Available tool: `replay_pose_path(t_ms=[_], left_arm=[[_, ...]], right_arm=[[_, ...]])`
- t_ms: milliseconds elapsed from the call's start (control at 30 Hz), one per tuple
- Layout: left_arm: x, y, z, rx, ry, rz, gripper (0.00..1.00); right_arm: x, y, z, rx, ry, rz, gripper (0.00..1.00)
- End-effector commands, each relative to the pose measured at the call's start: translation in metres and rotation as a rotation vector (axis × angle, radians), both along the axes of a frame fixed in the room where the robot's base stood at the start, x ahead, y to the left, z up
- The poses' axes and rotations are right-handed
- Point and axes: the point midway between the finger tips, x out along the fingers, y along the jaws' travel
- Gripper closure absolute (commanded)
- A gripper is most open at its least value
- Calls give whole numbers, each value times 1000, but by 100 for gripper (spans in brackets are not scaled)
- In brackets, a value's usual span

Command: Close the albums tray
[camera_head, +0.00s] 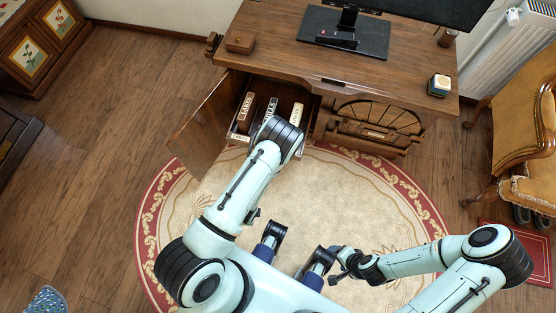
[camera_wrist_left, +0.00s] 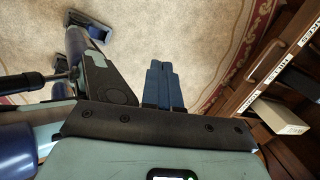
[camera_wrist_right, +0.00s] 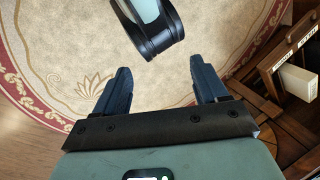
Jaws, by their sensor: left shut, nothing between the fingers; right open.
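Wooden trays with white front labels stand out of the open left side of the desk. In the head view they hold upright files, a brown one reading TAXES (camera_head: 246,106), a dark one reading BILLS (camera_head: 270,108) and a cream one (camera_head: 297,114). The cream block (camera_wrist_left: 281,115) shows at the right of the left wrist view, behind the nearest labelled front (camera_wrist_left: 248,101); that label looks like ALBUMS but is small. My left gripper (camera_wrist_left: 164,84) is shut and empty, apart from the tray fronts; my arm hides it in the head view. My right gripper (camera_wrist_right: 161,88) is open and empty over the rug.
A wooden cabinet door (camera_head: 205,125) hangs open left of the trays. The desk (camera_head: 270,50) carries a monitor and a small wooden box. A carved panel (camera_head: 370,125) is right of the trays. A chair (camera_head: 525,130) stands right.

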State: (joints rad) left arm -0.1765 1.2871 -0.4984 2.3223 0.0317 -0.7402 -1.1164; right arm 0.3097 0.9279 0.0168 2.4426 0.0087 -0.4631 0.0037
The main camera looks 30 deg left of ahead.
Motion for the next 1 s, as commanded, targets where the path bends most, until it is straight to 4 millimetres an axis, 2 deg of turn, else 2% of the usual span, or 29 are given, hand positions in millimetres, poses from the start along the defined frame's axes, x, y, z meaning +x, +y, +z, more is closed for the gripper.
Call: replay_pose_path(t_ms=[33, 133, 300, 400, 500, 667, 767, 1000], left_arm=[[14, 9, -22, 76, -27, -206, 100], [54, 25, -38, 248, -83, -622, 100], [126, 27, -43, 548, -152, -1213, 100], [156, 19, -39, 685, -175, -1436, 100], [173, 14, -34, 771, -185, -1560, 100], [185, 12, -36, 808, -189, -1611, 100], [194, 15, -46, 807, -189, -1607, 100], [228, 24, -84, 805, -189, -1604, 100]], right_arm=[[4, -3, -21, -7, -14, -7, 28], [13, -7, -43, -20, -42, -18, 28], [28, -13, -74, -38, -84, -33, 28], [34, -15, -84, -46, -100, -39, 28], [38, -17, -89, -50, -109, -42, 28], [42, -19, -92, -56, -122, -47, 28], [49, -22, -98, -64, -138, -54, 28], [77, -37, -119, -101, -212, -84, 28]])
